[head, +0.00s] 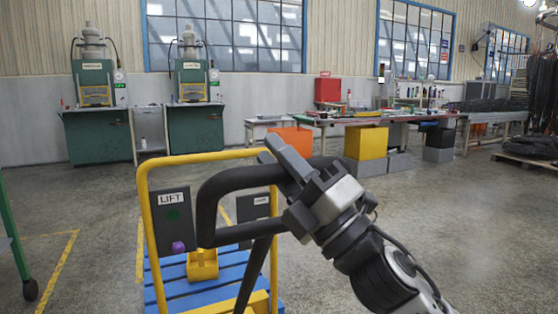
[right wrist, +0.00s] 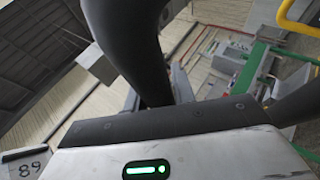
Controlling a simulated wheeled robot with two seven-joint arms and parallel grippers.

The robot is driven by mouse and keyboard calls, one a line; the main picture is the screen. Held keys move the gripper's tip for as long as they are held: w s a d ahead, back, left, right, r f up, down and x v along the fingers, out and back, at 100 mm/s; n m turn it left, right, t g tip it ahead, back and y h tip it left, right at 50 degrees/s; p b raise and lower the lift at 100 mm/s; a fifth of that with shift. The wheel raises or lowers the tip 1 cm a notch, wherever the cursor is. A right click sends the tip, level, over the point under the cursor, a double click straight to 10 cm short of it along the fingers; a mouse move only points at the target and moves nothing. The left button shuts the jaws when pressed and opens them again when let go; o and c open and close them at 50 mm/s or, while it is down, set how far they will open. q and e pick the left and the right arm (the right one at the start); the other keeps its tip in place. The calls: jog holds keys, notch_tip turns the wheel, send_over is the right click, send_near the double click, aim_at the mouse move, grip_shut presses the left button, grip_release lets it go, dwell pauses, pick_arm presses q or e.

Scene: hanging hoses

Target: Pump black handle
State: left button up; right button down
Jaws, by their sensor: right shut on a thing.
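The black handle (head: 221,184) is a thick bent tube loop in front of a yellow-framed cart, with a black rod running down from it. My right gripper (head: 292,185) is shut on the black handle at the right part of its upper bar. In the right wrist view the black handle (right wrist: 138,45) rises from behind the gripper body, whose near edge hides the grip itself. My left gripper is not in view.
The cart's yellow frame (head: 146,225) surrounds a blue slatted deck (head: 180,285), a LIFT panel (head: 173,215) with a purple knob, and a yellow block (head: 202,264). A workbench (head: 350,121) and green machines (head: 95,130) stand far back. Open floor lies left and right.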

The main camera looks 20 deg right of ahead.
jog(key=c, duration=1.2)
grip_release()
jog(key=shift+o, duration=0.2)
jog(key=shift+s+d+f, duration=0.1)
jog(key=shift+s+f, duration=0.05)
jog(key=shift+f, duration=0.05)
pick_arm(q)
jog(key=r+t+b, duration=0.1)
jog(key=b, duration=0.1)
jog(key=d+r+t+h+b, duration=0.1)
jog(key=b, duration=0.1)
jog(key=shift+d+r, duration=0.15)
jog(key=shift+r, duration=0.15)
pick_arm(e)
jog(key=v, duration=1.5)
jog(key=shift+s+d, duration=0.15)
jog(key=shift+d, duration=0.05)
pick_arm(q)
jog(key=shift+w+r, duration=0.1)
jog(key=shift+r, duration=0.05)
pick_arm(e)
jog(key=shift+f, duration=0.1)
